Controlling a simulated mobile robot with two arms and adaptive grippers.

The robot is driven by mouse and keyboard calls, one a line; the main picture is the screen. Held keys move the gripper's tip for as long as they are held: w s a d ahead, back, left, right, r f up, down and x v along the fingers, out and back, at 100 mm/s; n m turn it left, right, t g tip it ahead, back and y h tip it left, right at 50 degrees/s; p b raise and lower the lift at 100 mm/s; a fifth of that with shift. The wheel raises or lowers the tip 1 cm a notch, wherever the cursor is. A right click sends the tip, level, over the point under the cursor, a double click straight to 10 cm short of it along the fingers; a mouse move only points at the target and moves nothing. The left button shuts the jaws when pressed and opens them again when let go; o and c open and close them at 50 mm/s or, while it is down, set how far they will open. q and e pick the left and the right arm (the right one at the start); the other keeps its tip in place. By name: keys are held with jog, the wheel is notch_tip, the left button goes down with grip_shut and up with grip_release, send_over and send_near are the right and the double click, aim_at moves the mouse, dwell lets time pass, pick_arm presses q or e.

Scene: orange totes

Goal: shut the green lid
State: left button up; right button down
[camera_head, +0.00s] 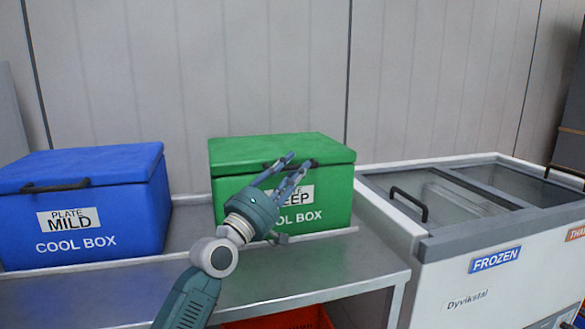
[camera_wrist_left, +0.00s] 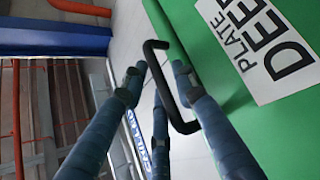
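The green cool box (camera_head: 337,200) stands on the metal bench. Its green lid (camera_head: 262,148) lies over the top, looking level; whether a thin gap remains at the rim I cannot tell. My left gripper (camera_head: 299,160) is at the lid's front edge, in front of the box and partly covering the handle and label. In the left wrist view its fingers (camera_wrist_left: 160,76) are spread apart around the black handle (camera_wrist_left: 150,58); contact with it is unclear. The white label (camera_wrist_left: 255,50) is beside them there. My right gripper is not in view.
A blue cool box (camera_head: 110,205) with its lid down stands to the left on the bench (camera_head: 310,273). A white chest freezer (camera_head: 450,265) with black handles is at the right. An orange tote (camera_head: 285,319) is under the bench. A wall closes the back.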

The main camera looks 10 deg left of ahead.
pick_arm(q)
jog(key=shift+f, duration=0.5)
jog(key=v, duration=1.1)
jog(key=shift+s+a+r, duration=0.25)
jog(key=shift+s+r, duration=0.05)
jog(key=shift+s, duration=0.05)
